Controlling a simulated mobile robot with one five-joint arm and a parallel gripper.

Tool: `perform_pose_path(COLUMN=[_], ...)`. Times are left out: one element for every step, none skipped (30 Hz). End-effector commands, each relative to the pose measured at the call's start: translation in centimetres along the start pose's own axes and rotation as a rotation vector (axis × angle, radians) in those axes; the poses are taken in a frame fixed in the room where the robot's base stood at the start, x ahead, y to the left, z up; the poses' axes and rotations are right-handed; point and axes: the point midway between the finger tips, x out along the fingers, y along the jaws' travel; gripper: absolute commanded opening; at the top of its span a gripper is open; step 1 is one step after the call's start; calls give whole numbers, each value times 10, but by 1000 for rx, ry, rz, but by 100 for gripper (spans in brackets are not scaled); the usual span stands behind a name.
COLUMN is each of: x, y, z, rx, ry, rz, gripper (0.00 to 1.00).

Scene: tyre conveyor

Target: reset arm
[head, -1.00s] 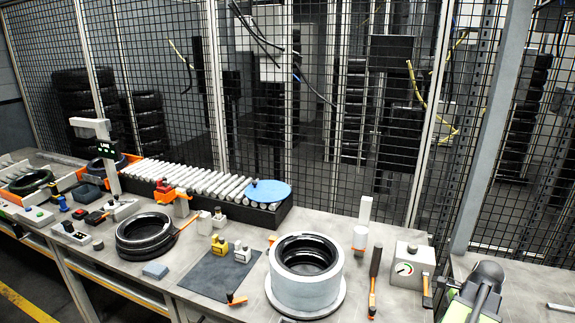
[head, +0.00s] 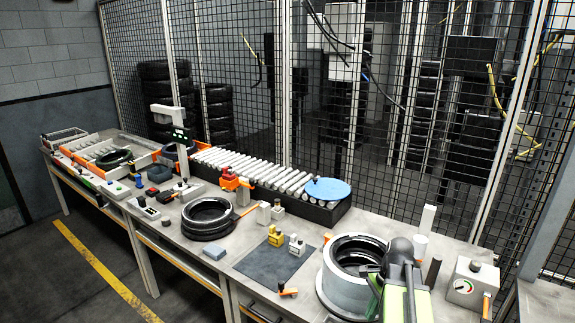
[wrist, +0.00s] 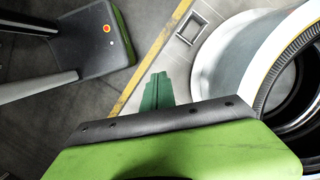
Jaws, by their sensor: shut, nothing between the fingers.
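My arm (head: 402,285), green and dark grey, rises at the bottom right of the head view, in front of the white cylinder (head: 338,288) and hiding part of its right side. In the wrist view my gripper (wrist: 157,90) shows as short green fingers close together, with nothing between them. It points toward the grey floor and the yellow floor line. The white cylinder with a black tyre inside (wrist: 290,105) is at the right of the wrist view, apart from the fingers.
The workbench holds stacked black tyres (head: 207,222), a dark mat (head: 270,265) with small yellow and white blocks, and a roller conveyor (head: 265,175) with a blue disc (head: 327,189). A gauge box (head: 470,283) stands at right. The floor at left is clear.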

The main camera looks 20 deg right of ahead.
Motion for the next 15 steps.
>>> perform_pose_path(x=[10, 14, 21, 25, 29, 35, 38, 42, 46, 49, 52, 56, 58, 60, 62], y=[-15, -22, -29, -34, -37, -40, -41, -42, -42, -42, -41, -40, -39, -37, -35], z=[43, 65, 92, 112, 130, 153, 169, 184, 203, 216, 228, 244, 256, 266, 274], rx=[-118, -187, -278, -345, -412, -499, -563, -625, -709, -771, -834, -920, -990, -1065, -1169], ry=[10, 18, 28, 34, 41, 50, 56, 62, 69, 75, 82, 90, 97, 106, 118], rz=[19, 30, 42, 50, 57, 67, 75, 81, 90, 96, 102, 109, 115, 122, 131], gripper=[0, 0, 0, 0, 0, 0, 0, 0, 0, 0, 0, 0, 0, 0, 0])
